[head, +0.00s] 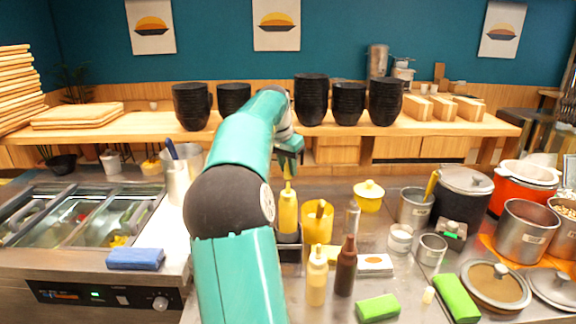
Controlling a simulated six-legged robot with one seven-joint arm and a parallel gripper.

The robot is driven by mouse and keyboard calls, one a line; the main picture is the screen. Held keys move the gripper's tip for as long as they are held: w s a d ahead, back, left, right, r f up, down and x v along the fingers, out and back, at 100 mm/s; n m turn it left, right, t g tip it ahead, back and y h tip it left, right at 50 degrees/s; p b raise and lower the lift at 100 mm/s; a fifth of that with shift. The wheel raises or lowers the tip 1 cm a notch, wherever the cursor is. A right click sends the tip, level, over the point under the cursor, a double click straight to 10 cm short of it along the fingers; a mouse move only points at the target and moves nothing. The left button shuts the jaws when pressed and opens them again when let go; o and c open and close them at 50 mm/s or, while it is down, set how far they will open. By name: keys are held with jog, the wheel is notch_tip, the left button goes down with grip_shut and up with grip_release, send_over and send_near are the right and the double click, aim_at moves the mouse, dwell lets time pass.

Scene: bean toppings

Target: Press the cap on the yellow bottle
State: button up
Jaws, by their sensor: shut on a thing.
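The yellow bottle (288,212) stands upright in a dark metal holder (290,252) near the middle of the counter. Its body narrows to a slim yellow top under my gripper. My gripper (290,171) is directly above the bottle, pointing down, with its fingers close together at the narrow top. It is shut on the cap, which is small and mostly hidden by the fingers. I cannot tell whether the cap is fully seated. My teal arm covers the counter to the left of the bottle.
A yellow container (318,228) stands close to the bottle's right. A cream bottle (317,279) and a brown bottle (345,270) stand in front. A yellow lidded pot (369,196) is behind right. Stacked black bowls (311,100) line the back shelf.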

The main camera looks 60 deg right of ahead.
jog(key=shift+f, duration=0.3)
dwell(0.4)
jog(key=shift+f, duration=1.15)
jog(key=shift+f, duration=0.25)
jog(key=shift+f, duration=0.35)
jog(key=shift+f, duration=0.25)
jog(key=o, duration=0.8)
jog(key=shift+o, duration=0.4)
jog(key=o, duration=0.4)
